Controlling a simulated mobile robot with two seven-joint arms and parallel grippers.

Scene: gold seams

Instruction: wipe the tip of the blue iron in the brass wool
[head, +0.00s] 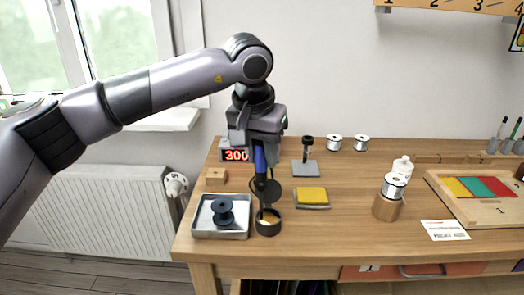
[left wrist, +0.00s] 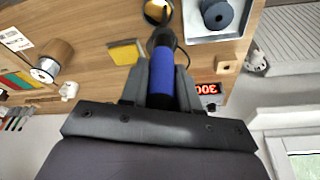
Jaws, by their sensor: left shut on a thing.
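My left gripper (head: 262,146) is shut on the blue handle of the iron (head: 260,160). The iron points down, its lower end at the dark round pot of brass wool (head: 268,229), near the table's front edge. A bit of gold shows inside the pot. In the left wrist view the blue handle (left wrist: 164,78) lies between my fingers and the pot (left wrist: 157,14) is beyond the iron's dark collar. I cannot tell whether the tip touches the wool. My right gripper is not in view.
A metal tray (head: 203,229) with a dark spool (head: 222,207) stands close left of the pot. A yellow sponge (head: 311,195) lies to the right. Behind are a red display reading 300 (head: 236,155) and a dark holder (head: 307,150). The table front right of the pot is clear.

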